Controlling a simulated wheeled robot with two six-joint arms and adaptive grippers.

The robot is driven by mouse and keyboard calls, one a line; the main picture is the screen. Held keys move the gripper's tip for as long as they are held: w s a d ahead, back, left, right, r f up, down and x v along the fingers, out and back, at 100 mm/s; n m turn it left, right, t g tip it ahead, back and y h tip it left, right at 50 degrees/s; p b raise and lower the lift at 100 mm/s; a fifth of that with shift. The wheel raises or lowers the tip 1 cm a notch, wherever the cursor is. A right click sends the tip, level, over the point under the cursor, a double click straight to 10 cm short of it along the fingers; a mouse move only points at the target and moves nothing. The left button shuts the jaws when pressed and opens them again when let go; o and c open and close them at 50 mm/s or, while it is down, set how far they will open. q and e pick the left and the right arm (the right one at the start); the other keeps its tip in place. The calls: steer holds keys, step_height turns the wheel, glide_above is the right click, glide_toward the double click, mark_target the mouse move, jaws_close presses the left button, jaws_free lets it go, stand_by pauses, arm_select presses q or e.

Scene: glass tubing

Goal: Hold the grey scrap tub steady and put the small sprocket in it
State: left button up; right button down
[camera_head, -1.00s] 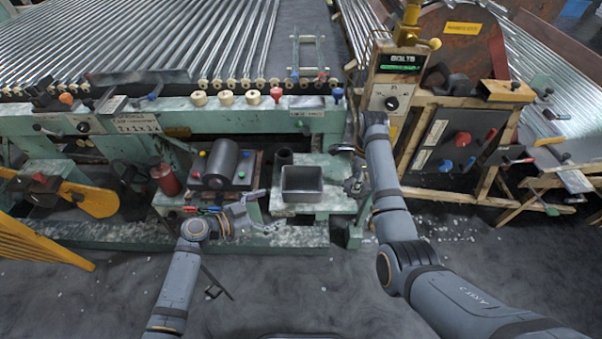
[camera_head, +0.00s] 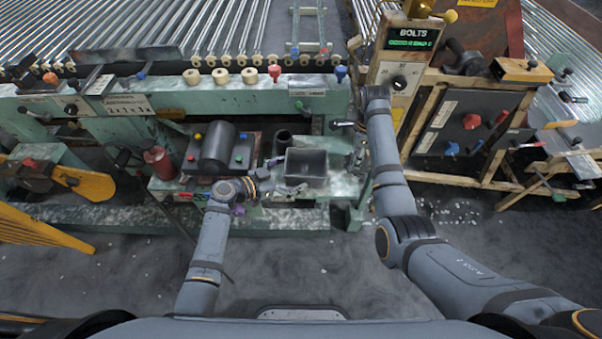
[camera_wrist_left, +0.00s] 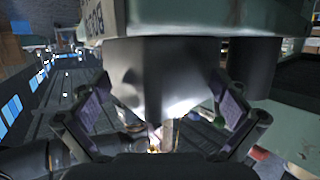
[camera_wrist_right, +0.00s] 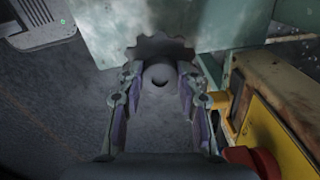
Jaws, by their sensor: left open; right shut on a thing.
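The grey scrap tub (camera_head: 306,181) is an open rectangular box on the green machine's bench. My left gripper (camera_head: 268,188) is at its front left. In the left wrist view the open fingers (camera_wrist_left: 165,100) stand on either side of a dark grey body, which looks like the tub (camera_wrist_left: 160,75). I cannot tell whether they touch it. The small sprocket (camera_wrist_right: 158,44), grey with teeth and a round hub, is held by my right gripper (camera_wrist_right: 161,76), shut on its hub. In the head view my right wrist is behind and right of the tub; the sprocket cannot be made out there.
A dark pot (camera_head: 283,140) stands just behind the tub. A wooden-framed control panel (camera_head: 462,128) stands at the right.

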mark_target(306, 168)
arm_select(q)
steer(key=shift+b+x, duration=0.6)
steer(key=shift+x, duration=0.75)
steer(key=shift+f, duration=0.1)
steer(key=c, duration=1.6)
steer(key=shift+o, duration=0.2)
